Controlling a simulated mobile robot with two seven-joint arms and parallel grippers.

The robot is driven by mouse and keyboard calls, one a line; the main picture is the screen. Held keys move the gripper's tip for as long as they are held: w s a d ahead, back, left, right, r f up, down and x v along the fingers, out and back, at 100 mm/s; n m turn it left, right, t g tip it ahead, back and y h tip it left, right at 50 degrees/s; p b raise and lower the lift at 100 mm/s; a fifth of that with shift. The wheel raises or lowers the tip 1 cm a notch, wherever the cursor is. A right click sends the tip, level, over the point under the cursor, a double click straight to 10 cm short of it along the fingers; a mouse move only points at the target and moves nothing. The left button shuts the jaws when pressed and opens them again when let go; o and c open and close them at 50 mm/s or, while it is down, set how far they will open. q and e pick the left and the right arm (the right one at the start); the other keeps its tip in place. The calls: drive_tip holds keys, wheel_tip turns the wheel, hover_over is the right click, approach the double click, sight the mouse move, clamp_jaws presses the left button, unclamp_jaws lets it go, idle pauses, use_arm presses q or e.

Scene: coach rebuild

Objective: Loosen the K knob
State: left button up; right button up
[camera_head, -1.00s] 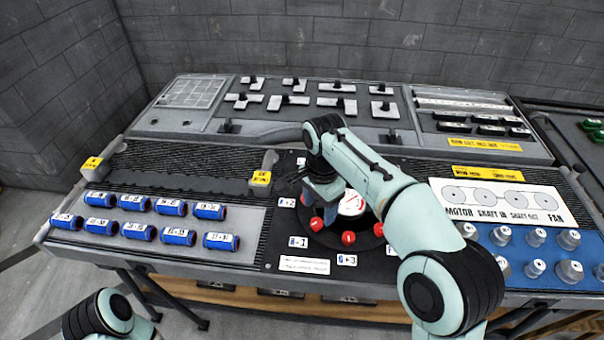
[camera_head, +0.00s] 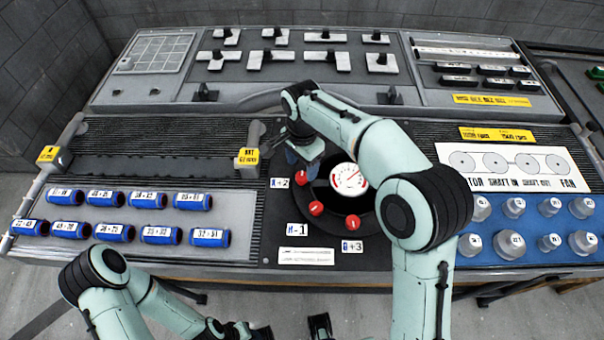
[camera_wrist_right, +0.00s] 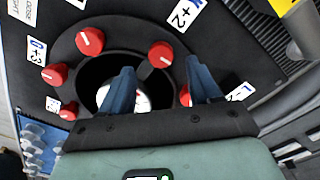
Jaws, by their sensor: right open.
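The K knob (camera_head: 301,177) is a red knob beside the K +2 label (camera_head: 280,183), on the round black dial plate around a white gauge (camera_head: 348,179). My right gripper (camera_head: 303,167) is over this knob with its blue fingers pointing down. In the right wrist view the fingers are apart, and the K knob (camera_wrist_right: 160,54) shows between and just beyond the fingertips. I cannot tell whether they touch it. Another red knob (camera_wrist_right: 185,97) is partly hidden behind one finger. My left arm is low at the left; its gripper is cut off at the bottom edge.
More red knobs stand close by at the H -1 label (camera_head: 316,208) and the +3 label (camera_head: 352,222). Blue labelled cylinders (camera_head: 148,199) lie in rows at the left. Grey knobs on a blue panel (camera_head: 515,207) are at the right. A yellow-labelled block (camera_head: 248,157) stands left of the gripper.

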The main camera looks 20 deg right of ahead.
sight(302, 176)
use_arm(q)
drive_tip(key=shift+f, duration=0.35)
use_arm(e)
drive_tip(key=shift+w+f, duration=0.1)
drive_tip(key=shift+f, duration=2.3)
drive_tip(key=c, duration=1)
drive_tip(key=shift+c, duration=0.2)
